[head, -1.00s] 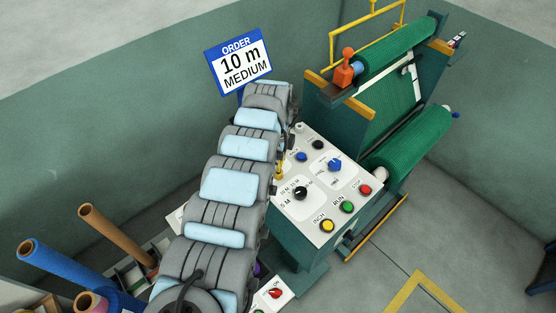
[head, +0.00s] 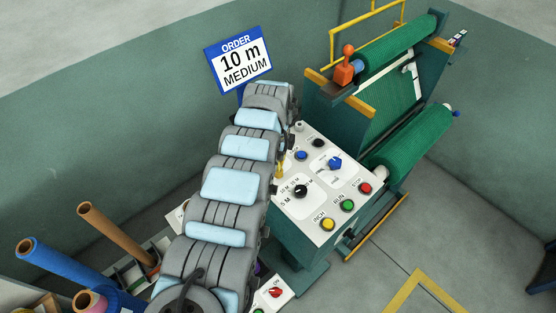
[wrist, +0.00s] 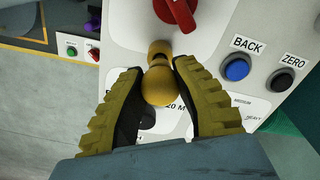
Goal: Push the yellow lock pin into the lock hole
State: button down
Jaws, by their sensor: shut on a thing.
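The yellow lock pin (wrist: 157,86) shows in the wrist view as a round knob with a narrower yellow part reaching up to the white control panel face. My gripper (wrist: 158,68) is shut on the pin, one ridged yellow-and-black finger on each side of it. The lock hole cannot be made out; the pin and fingers cover that part of the panel. In the head view my arm hides most of the gripper, and a small yellow bit (head: 280,168) shows at the panel's left edge; I cannot tell whether it is pin or finger.
A red knob (wrist: 178,12) sits just beyond the pin. The blue BACK button (wrist: 236,69) and black ZERO button (wrist: 284,81) are to the right. A black length dial (head: 300,191) and green netting rolls (head: 415,137) stand right of my arm. An order sign (head: 239,64) reads 10 m MEDIUM.

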jog(key=shift+f+b, duration=0.55)
jog(key=shift+f, duration=0.5)
dwell(0.7)
jog(key=c, duration=0.8)
grip_release()
notch_tip(320, 180, up, 12)
jog(key=shift+a, duration=0.1)
